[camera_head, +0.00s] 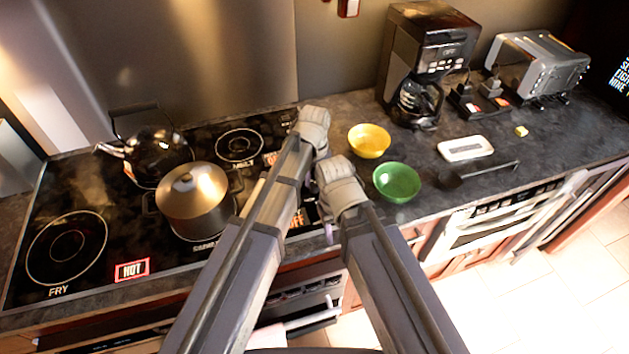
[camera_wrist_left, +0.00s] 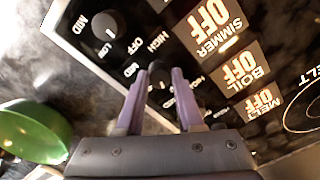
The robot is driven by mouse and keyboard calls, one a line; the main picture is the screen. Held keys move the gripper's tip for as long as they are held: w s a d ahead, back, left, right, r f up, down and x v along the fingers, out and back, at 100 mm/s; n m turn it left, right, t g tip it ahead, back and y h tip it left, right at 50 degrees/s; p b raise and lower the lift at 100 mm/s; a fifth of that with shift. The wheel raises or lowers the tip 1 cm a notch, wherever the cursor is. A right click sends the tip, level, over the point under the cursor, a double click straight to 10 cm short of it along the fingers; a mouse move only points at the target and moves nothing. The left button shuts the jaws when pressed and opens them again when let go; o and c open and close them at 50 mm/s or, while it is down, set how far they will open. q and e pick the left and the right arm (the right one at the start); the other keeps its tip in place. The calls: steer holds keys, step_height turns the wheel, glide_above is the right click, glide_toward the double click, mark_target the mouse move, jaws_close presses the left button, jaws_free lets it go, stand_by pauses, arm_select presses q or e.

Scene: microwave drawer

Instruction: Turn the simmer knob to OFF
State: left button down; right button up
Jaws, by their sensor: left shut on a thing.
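In the left wrist view, my left gripper (camera_wrist_left: 158,80) has its two purple fingers closed around a black knob (camera_wrist_left: 159,74) on the dark control panel. The fingers and the angle hide most of this knob's pointer. A lit SIMMER OFF label (camera_wrist_left: 213,26) lies just to its right, with BOIL OFF and MELT OFF labels below it.
A lidded pot (camera_head: 194,200) and a dark kettle (camera_head: 158,152) stand on the cooktop, left of my arms. A green bowl (camera_head: 397,181) and a yellow bowl (camera_head: 369,140) sit close to the right of my grippers.

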mark_target(314, 184)
arm_select(q)
steer(key=shift+n, duration=2.2)
steer(key=c, duration=0.5)
jaws_free()
steer(key=shift+c, duration=0.2)
step_height(314, 184, up, 8)
steer(key=p, duration=0.8)
steer(key=shift+f, duration=0.1)
arm_select(e)
step_height(314, 184, up, 8)
steer(key=shift+f, duration=0.15)
